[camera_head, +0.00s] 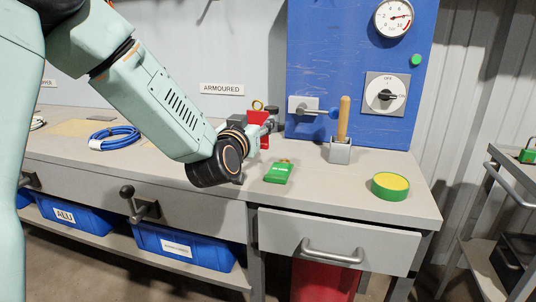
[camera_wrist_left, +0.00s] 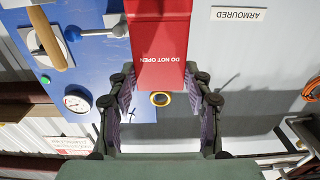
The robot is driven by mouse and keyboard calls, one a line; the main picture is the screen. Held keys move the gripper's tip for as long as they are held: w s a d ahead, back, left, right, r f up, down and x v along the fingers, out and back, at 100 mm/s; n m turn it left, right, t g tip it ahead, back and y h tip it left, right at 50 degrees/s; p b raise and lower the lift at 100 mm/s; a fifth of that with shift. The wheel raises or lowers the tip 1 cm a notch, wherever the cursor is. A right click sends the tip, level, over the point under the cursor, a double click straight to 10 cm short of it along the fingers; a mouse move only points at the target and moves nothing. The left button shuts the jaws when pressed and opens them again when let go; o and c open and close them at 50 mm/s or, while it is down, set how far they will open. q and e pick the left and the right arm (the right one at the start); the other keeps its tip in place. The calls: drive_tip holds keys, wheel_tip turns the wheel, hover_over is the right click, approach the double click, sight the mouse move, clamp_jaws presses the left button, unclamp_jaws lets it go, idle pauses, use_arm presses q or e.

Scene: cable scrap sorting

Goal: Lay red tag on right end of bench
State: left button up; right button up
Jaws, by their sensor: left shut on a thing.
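The red tag (camera_head: 256,127) is upright in my left gripper (camera_head: 254,118), near the back of the bench (camera_head: 335,205). Its brass ring points up, and part of the tag is hidden by my wrist. In the left wrist view the tag (camera_wrist_left: 160,42) sits between the fingers (camera_wrist_left: 160,98), with "DO NOT OPEN" reading upside down. I cannot tell whether its lower edge touches the bench. My right gripper is not in view.
A green tin with a yellow top (camera_head: 390,186) stands at the right end. A wooden-handled tool (camera_head: 343,118) stands in a grey holder (camera_head: 340,151). Blue cable (camera_head: 115,137) lies left. Bare bench surrounds the tin.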

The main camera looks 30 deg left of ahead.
use_arm(q)
wheel_tip(320, 180, down, 5)
drive_tip(key=shift+f+b, duration=0.2)
drive_tip(key=shift+b, duration=0.9)
drive_tip(key=shift+w+f, duration=0.1)
drive_tip(key=shift+f, duration=0.05)
drive_tip(key=shift+f, duration=0.1)
drive_tip(key=o, duration=0.8)
drive_tip(key=shift+o, duration=0.2)
